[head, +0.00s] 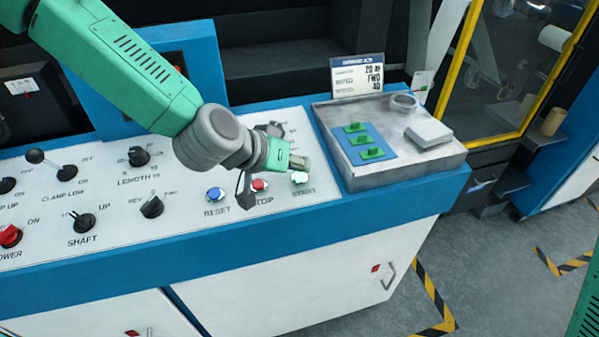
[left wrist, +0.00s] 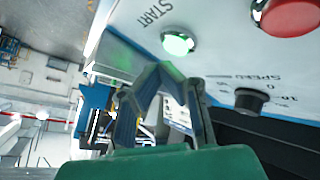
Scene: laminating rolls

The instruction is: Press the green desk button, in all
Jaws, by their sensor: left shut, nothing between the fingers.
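The green button (head: 299,178), labelled START, is on the sloping white panel at its right end, and looks pale and lit. It also shows in the left wrist view as a glowing green dome (left wrist: 177,44) in a metal ring. My left gripper (head: 303,164) is shut and empty, just behind the button in the head view. My right gripper is not in view.
A red STOP button (head: 260,185) and a blue RESET button (head: 215,194) sit left of the green one. A SPEED knob (left wrist: 251,100) stands nearby. A grey tray (head: 408,165) with green parts on a blue plate lies to the right. Knobs fill the panel's left.

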